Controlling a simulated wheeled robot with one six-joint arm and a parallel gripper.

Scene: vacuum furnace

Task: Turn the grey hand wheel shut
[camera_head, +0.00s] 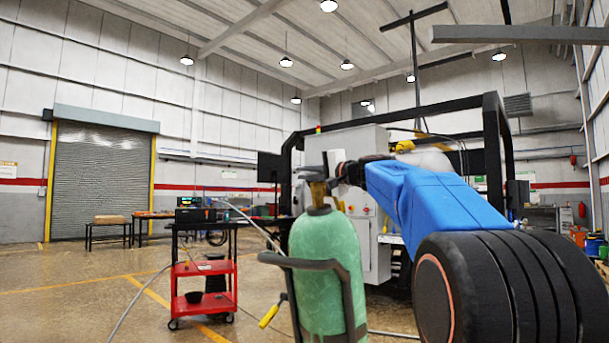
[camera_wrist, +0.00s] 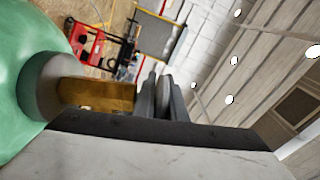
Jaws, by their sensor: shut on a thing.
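The grey hand wheel (camera_wrist: 165,98) is an upright-edged disc in the wrist view, beyond the end of a brass valve (camera_wrist: 95,94). The valve sits on the neck of a green gas cylinder (camera_wrist: 22,85). In the head view the cylinder (camera_head: 325,262) stands upright with the brass valve (camera_head: 318,190) on top. My gripper (camera_head: 331,167) is at the valve's top. In the wrist view the gripper's (camera_wrist: 163,103) grey fingers are shut on the wheel, one on each side. In the head view the wheel is mostly hidden by the fingers.
A dark cart handle (camera_head: 300,263) curves around the cylinder. A red trolley (camera_head: 203,285) stands to the left, with a hose nearby. A large grey machine in a black frame (camera_head: 400,110) stands behind. Open floor (camera_head: 90,290) lies at the left.

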